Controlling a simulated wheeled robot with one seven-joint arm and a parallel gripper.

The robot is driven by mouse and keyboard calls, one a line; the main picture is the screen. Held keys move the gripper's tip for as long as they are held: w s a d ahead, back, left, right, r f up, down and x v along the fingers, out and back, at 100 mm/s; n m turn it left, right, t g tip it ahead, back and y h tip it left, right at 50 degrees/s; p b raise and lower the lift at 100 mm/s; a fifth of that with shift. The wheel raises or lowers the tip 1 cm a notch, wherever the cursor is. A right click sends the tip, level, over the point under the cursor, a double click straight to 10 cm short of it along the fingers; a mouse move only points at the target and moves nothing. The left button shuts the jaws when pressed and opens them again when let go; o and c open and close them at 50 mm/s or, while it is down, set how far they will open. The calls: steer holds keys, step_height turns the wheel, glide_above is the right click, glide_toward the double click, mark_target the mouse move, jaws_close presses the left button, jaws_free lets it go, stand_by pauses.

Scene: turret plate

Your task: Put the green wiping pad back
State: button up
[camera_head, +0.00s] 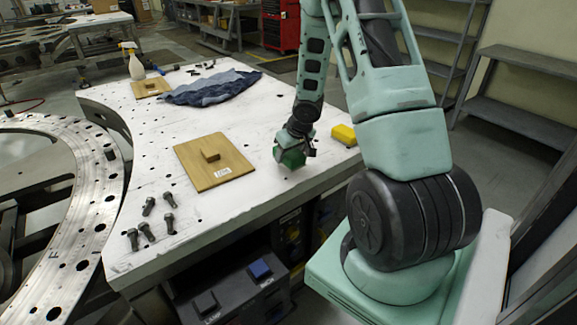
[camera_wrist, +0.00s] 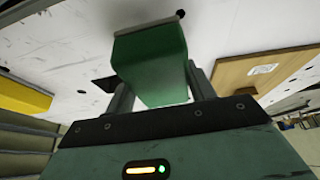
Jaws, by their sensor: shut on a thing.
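The green wiping pad (camera_wrist: 152,62) is a green block between the two fingers of my gripper (camera_wrist: 160,90) in the wrist view. My gripper is shut on it. In the head view my gripper (camera_head: 294,150) is at the right part of the white table, with the green pad (camera_head: 291,158) below it. I cannot tell whether the pad touches the table top. A wooden board (camera_head: 222,172) with a small wooden block handle and a white label lies to the left of the gripper. The board also shows at the right of the wrist view (camera_wrist: 235,72).
A yellow block (camera_head: 344,134) lies just right of my gripper. Several dark bolts (camera_head: 148,222) stand at the table's front left. A blue cloth (camera_head: 212,88), a smaller wooden board (camera_head: 150,88) and a spray bottle (camera_head: 134,62) are at the back.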

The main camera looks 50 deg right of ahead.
step_height(320, 180, down, 3)
steer(key=shift+f+b, duration=0.1)
steer(key=shift+b, duration=0.2)
steer(key=o, duration=0.9)
